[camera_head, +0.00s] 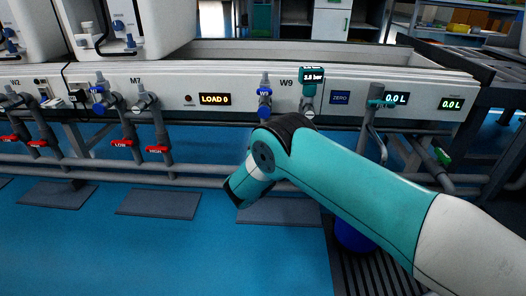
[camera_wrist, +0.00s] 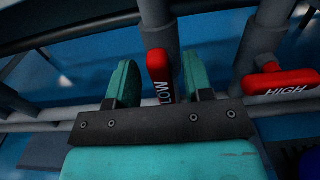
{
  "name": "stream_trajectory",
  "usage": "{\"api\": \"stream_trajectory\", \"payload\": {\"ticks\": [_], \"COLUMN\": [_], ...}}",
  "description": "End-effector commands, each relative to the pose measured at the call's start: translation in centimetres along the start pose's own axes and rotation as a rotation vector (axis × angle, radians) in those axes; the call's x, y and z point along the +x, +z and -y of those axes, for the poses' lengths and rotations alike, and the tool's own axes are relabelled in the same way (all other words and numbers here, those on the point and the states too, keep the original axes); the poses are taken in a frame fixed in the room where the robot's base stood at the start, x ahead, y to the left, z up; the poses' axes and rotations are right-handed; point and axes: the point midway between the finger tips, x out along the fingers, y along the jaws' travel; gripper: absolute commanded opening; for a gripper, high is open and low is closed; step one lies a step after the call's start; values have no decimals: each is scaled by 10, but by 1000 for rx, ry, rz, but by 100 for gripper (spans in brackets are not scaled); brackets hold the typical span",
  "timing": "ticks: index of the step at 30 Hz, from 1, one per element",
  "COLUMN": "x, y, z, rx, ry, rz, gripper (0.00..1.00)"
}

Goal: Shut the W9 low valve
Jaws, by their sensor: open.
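In the wrist view, the red LOW valve handle (camera_wrist: 160,72) sits on a grey vertical pipe. The handle lies roughly in line with that pipe, with its label turned sideways. My gripper (camera_wrist: 157,62) is open, with one teal finger on each side of the handle. The handle is nearer the right finger, and I cannot tell whether they touch. The red HIGH handle (camera_wrist: 285,82) is to the right and lies crosswise to its pipe. In the head view, the W9 panel (camera_head: 286,83) shows above my arm, which hides the W9 low valve and my fingers.
Other red LOW (camera_head: 122,142) and HIGH (camera_head: 157,148) handles are on the M7 pipes to the left. A horizontal grey pipe (camera_wrist: 45,126) runs behind the handles. A drain grate (camera_head: 378,275) and a blue round object (camera_head: 353,236) are below my arm. The blue floor (camera_head: 130,255) at front left is clear.

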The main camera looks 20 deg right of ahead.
Motion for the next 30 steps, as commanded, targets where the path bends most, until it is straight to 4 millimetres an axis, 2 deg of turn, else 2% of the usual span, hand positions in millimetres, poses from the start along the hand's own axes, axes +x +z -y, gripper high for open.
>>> {"api": "stream_trajectory", "payload": {"ticks": [4, 13, 19, 30], "x": [10, 12, 12, 11], "y": [0, 1, 1, 1], "z": [0, 0, 0, 0], "rx": [0, -1, -1, 41], "ry": [0, 1, 2, 2], "rz": [2, 1, 1, 0], "gripper": [47, 47, 1, 0]}}
